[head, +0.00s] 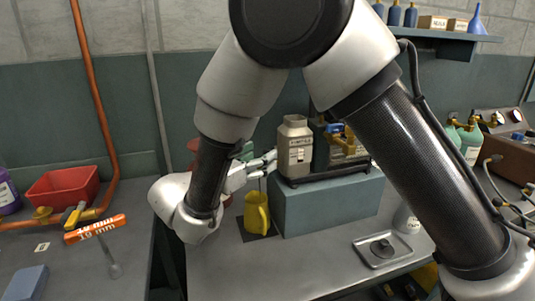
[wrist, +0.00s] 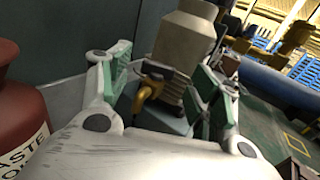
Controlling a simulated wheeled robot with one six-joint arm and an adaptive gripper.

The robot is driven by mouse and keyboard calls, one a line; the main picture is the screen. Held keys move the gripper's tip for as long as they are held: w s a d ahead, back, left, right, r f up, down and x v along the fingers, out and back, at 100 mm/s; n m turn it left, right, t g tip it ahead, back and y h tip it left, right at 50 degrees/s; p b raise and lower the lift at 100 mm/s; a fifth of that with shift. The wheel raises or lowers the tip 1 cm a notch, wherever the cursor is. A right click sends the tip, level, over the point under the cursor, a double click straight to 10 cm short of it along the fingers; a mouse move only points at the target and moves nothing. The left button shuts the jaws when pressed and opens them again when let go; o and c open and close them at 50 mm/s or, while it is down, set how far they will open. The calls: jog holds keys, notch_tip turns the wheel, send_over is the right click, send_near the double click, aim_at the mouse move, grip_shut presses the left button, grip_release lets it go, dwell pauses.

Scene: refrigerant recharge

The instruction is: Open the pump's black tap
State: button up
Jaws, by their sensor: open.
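The pump (head: 295,150), with a beige labelled reservoir, stands on a blue-grey block in the head view. Its reservoir fills the upper middle of the wrist view (wrist: 186,42). A black tap handle (wrist: 157,70) sits above a yellow spout (wrist: 147,96) on the pump's near side in the wrist view. My gripper (head: 264,165) is at the pump's left side. In the wrist view its open, green-padded fingers (wrist: 163,65) stand either side of the tap and spout, with no clear contact. The tap is not distinct in the head view.
A yellow jug (head: 257,213) stands below my gripper, beside the blue-grey block (head: 325,205). A red waste container (wrist: 20,105) is close at the left in the wrist view. A metal tray (head: 382,252) lies on the bench at right. The front middle bench is clear.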

jog(key=shift+x, duration=1.45)
jog(key=c, duration=1)
jog(key=n+t+y, duration=0.1)
jog(key=y, duration=0.1)
jog(key=n+t+y, duration=0.1)
jog(key=n, duration=0.1)
jog(key=shift+s+d+t+y, duration=0.2)
jog(key=shift+t+y, duration=0.1)
jog(key=shift+y, duration=0.1)
jog(key=o, duration=1)
